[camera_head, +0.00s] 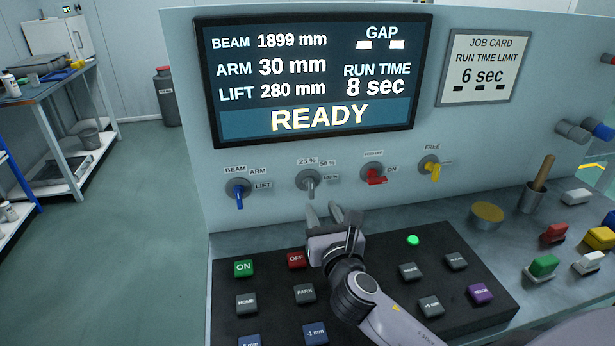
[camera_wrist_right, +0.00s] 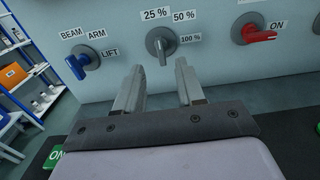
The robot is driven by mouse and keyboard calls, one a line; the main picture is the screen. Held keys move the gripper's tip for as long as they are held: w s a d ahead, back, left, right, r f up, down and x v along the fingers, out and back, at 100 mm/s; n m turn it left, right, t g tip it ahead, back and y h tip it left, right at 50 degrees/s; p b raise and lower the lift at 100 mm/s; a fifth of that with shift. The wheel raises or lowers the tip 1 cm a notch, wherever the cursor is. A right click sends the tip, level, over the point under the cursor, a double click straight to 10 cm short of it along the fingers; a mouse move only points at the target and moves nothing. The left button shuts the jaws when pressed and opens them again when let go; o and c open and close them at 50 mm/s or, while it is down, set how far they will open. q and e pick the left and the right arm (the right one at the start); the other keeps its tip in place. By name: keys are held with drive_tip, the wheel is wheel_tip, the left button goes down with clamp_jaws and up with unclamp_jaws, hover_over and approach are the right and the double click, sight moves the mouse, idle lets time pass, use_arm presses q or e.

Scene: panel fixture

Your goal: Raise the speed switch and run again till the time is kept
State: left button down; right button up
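The speed switch (camera_head: 309,181) is a grey knob labelled 25 %, 50 % and 100 %. Its lever hangs roughly downward; the exact setting is hard to tell. It also shows in the right wrist view (camera_wrist_right: 162,43). My right gripper (camera_head: 323,210) is open and empty just below the switch, its fingers pointing at the panel (camera_head: 275,215). In the wrist view its fingertips (camera_wrist_right: 160,70) stand apart, either side of and below the knob. The screen (camera_head: 318,75) reads READY, RUN TIME 8 sec. The job card (camera_head: 477,67) reads RUN TIME LIMIT 6 sec. My left gripper is out of view.
Beside the switch are a blue selector (camera_head: 238,193), a red switch (camera_head: 374,175) marked ON, and a yellow FREE switch (camera_head: 431,168). My arm crosses the button console (camera_head: 380,290), where a green lamp (camera_head: 413,240) is lit. Loose coloured blocks lie at right.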

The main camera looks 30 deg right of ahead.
sight(312, 187)
drive_tip(key=shift+x, duration=3.75)
clamp_jaws()
